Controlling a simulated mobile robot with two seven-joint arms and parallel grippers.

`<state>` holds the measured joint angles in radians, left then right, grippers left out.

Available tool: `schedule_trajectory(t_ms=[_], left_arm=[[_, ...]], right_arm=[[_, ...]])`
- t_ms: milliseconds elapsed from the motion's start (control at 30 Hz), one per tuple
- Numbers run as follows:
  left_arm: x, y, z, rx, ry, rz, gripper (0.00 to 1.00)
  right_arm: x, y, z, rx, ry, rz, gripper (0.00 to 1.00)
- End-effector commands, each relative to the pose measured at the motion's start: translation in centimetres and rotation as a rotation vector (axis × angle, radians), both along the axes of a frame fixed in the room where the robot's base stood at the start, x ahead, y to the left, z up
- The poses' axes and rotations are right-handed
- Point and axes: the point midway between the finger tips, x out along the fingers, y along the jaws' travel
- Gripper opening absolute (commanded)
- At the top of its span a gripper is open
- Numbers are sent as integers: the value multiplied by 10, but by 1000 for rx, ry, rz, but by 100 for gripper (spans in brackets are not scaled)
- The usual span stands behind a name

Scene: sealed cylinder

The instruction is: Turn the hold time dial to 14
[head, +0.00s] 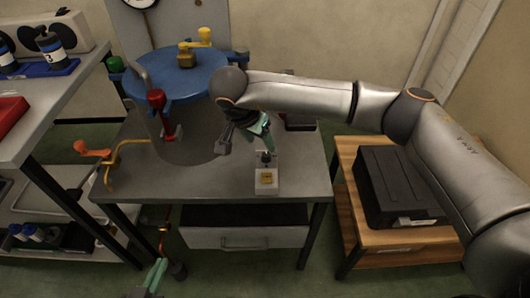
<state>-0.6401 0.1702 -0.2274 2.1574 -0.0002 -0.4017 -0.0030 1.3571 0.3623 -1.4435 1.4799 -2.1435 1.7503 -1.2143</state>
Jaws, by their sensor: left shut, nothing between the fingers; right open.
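A small pale block with a yellow label (266,179) stands on the grey table, with a dark knob (266,158) at its back; it may be the hold time dial. Any numbers or pointer are too small to read. My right gripper (262,140) is open just above and behind the knob, its green fingers pointing down towards it. I cannot tell whether they touch it. My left gripper (155,277) is shut and empty at the bottom left, low in front of the table and far from the dial.
A grey cylinder (190,147) with a blue lid (180,78), a yellow handle (200,40) and a red clamp (157,98) stands behind left. An orange-handled pipe (108,160) is at the table's left. A black case (398,184) lies on a wooden stand right. The table's front is clear.

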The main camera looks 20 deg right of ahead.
Motion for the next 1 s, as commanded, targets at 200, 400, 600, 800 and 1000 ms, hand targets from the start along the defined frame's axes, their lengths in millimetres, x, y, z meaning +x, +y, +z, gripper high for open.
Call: schedule_trajectory(t_ms=[200,400,600,800,1000], left_arm=[[18,1,34,1,-161,-8,0],[26,1,57,0,-257,-16,0],[28,1,65,2,-286,-18,0],[28,1,65,2,-286,-18,0],[28,1,65,2,-285,-18,0]], right_arm=[[10,-13,-44,1,3,-4,61],[16,-20,-64,2,1,-2,61],[18,-21,-69,3,1,0,61],[18,-21,-69,3,1,0,61],[18,-21,-69,3,1,0,38]])
